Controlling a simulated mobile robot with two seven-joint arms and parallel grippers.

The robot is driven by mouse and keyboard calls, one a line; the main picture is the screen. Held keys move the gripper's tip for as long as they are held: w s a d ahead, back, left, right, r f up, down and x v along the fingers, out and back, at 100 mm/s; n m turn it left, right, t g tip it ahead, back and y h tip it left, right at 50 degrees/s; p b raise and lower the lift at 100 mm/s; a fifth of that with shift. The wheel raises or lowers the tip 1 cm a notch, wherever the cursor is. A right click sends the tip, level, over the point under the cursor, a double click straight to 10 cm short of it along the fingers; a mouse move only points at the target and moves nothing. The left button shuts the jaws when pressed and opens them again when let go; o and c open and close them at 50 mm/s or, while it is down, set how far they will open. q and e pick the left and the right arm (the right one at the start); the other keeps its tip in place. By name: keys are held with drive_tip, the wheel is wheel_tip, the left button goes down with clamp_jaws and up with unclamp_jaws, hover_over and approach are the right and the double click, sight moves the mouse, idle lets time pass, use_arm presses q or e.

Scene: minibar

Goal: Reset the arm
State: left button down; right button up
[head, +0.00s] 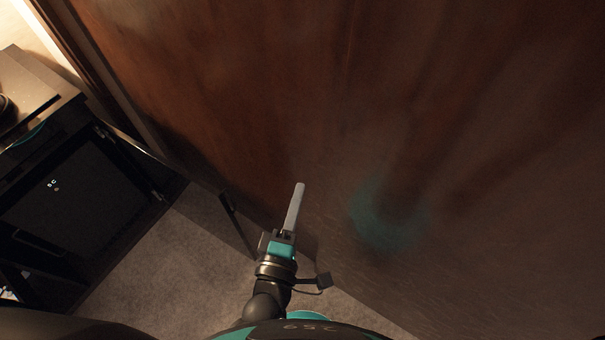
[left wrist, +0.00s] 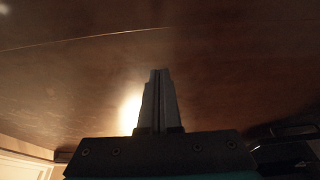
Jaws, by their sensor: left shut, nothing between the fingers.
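My left gripper (head: 298,188) shows in the lower middle of the head view, its fingers together and pointing up the picture toward a brown wooden panel. In the left wrist view the two fingers (left wrist: 159,72) lie side by side with nothing between them. The wooden panel fills the view beyond them. I cannot tell whether the fingertips touch the panel. My right gripper is not in either view.
The large brown wooden panel (head: 260,90) fills most of the head view and shows a blurred teal reflection. A dark cabinet with a black minibar door (head: 75,200) stands at the left. Grey carpet (head: 165,245) lies between them.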

use_arm(q)
drive_tip(key=shift+s, duration=0.1)
drive_tip(key=s+a+f+m+g+b, duration=0.2)
drive_tip(key=s+f+m+g+b, duration=0.1)
drive_tip(key=f, duration=0.8)
drive_tip(key=s+a+f+m+g+b, duration=0.1)
drive_tip(key=s+f+m+g+b, duration=0.2)
drive_tip(key=f, duration=0.7)
drive_tip(key=s+a+f+m+g+b, duration=0.2)
drive_tip(key=f+m+b, duration=0.15)
drive_tip(key=f, duration=0.75)
drive_tip(key=s+a+f+m+g+y+b, duration=0.1)
drive_tip(key=s+a+f+m+g+b, duration=0.2)
drive_tip(key=s+f, duration=0.7)
drive_tip(key=s+a+f+m+g+y+b, duration=0.2)
drive_tip(key=s+a+f+m+g+b, duration=0.2)
drive_tip(key=s+a+f, duration=0.4)
wheel_tip(320, 180, down, 3)
drive_tip(key=shift+s+a+f+m+g, duration=0.1)
drive_tip(key=shift+s+a+m+g, duration=0.05)
drive_tip(key=shift+s+m+g, duration=0.7)
